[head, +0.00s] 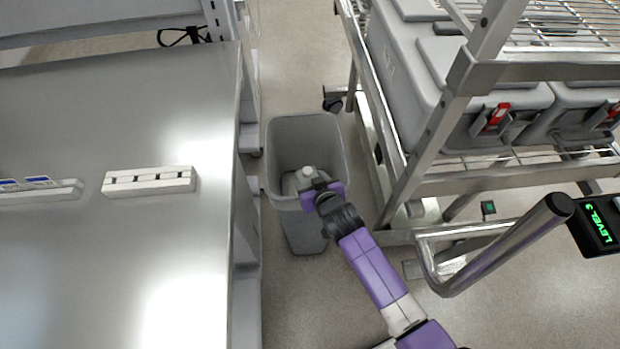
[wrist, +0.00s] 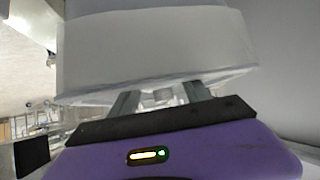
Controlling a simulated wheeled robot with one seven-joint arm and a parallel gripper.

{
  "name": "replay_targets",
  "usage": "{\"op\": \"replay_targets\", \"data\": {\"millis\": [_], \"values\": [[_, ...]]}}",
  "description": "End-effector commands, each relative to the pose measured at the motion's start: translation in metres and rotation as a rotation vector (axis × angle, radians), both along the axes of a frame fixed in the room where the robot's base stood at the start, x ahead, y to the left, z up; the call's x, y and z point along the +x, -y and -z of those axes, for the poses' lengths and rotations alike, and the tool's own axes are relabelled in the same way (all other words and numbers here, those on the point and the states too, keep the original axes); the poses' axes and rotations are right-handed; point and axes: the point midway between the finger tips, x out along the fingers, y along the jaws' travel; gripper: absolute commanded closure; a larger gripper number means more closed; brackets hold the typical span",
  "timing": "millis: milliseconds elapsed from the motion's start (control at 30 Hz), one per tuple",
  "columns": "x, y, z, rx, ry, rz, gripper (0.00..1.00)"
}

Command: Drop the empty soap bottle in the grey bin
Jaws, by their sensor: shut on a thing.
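The grey bin (head: 312,132) stands on the floor between the steel table and the wire rack. The pale soap bottle (head: 293,184), with a light cap on top, is at the bin's mouth, seen against the inside of the bin. My gripper (head: 312,187) is over the bin's near side and is shut on the bottle. In the wrist view the bottle (wrist: 155,50) fills the upper middle, between my two fingers (wrist: 160,98). My gripper hides part of the bottle and of the bin's near rim. The inside bottom of the bin is hidden.
A steel table (head: 110,255) runs along the left, with a white slotted block (head: 150,182) on it. On the right, a metal rack (head: 400,190) holds grey containers (head: 480,95). A rail with a lit display (head: 600,225) stands at the lower right. Bare floor (head: 300,300) lies before the bin.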

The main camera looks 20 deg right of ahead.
Motion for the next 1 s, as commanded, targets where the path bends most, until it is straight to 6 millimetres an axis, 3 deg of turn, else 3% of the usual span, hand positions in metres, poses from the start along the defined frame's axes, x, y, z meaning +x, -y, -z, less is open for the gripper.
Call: {"op": "replay_targets", "data": {"millis": [267, 300, 400, 767, 1000], "values": [[0.000, 0.000, 0.001, 0.000, 0.000, 0.000, 1.00], [0.000, 0.000, 0.001, 0.000, 0.000, 0.000, 0.41], [0.000, 0.000, 0.001, 0.000, 0.000, 0.000, 0.21], [-0.002, 0.000, 0.001, 0.000, -0.001, 0.000, 0.19], [-0.025, -0.001, -0.016, -0.001, -0.001, -0.001, 0.19]]}}
